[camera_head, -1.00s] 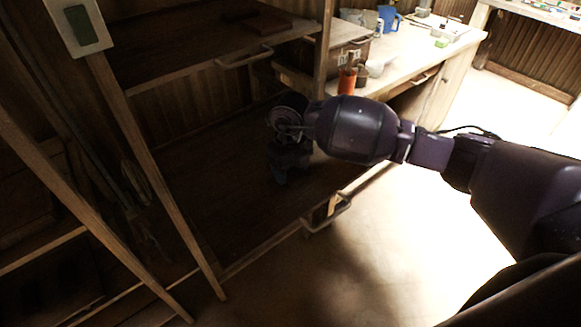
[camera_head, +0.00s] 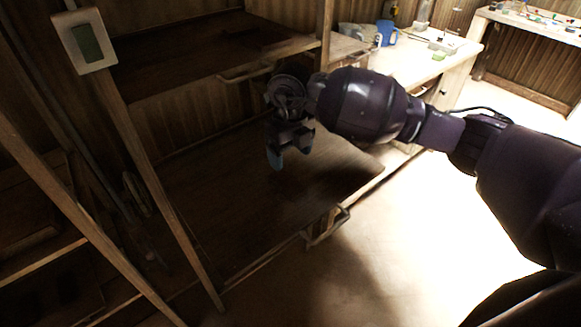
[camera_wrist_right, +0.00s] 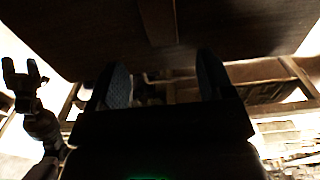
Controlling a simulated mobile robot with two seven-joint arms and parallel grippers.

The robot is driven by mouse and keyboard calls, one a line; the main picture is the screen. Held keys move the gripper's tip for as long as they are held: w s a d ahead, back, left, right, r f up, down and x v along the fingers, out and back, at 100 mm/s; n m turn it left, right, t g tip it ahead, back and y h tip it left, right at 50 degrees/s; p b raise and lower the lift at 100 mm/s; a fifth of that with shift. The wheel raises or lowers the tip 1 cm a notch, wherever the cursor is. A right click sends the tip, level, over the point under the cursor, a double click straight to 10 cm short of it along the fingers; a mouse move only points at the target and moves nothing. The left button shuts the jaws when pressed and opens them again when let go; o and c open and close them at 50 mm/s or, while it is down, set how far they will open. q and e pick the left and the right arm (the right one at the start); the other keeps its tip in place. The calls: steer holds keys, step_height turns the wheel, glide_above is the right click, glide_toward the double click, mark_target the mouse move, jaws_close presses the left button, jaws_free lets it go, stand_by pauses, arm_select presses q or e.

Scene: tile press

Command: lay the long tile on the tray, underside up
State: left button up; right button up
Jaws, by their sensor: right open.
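My right gripper (camera_head: 290,150) is open and empty, above the dark lower shelf board (camera_head: 235,205) of the rack. In the right wrist view my right gripper (camera_wrist_right: 163,82) has its two fingers wide apart, with nothing between them. A wide dark wooden underside (camera_wrist_right: 80,35) lies just beyond the fingertips there; I cannot tell whether they touch it. I cannot make out the long tile or a tray for certain.
An upper shelf (camera_head: 150,80) with a front handle (camera_head: 250,75) is close behind the right gripper. The lower board has a handle (camera_head: 326,228). A wooden post (camera_head: 160,180) stands at left, with a switch panel (camera_head: 84,41). A bench with a blue mug (camera_head: 386,32) is behind. The floor at right is clear.

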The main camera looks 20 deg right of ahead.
steer(key=shift+r, duration=1.5)
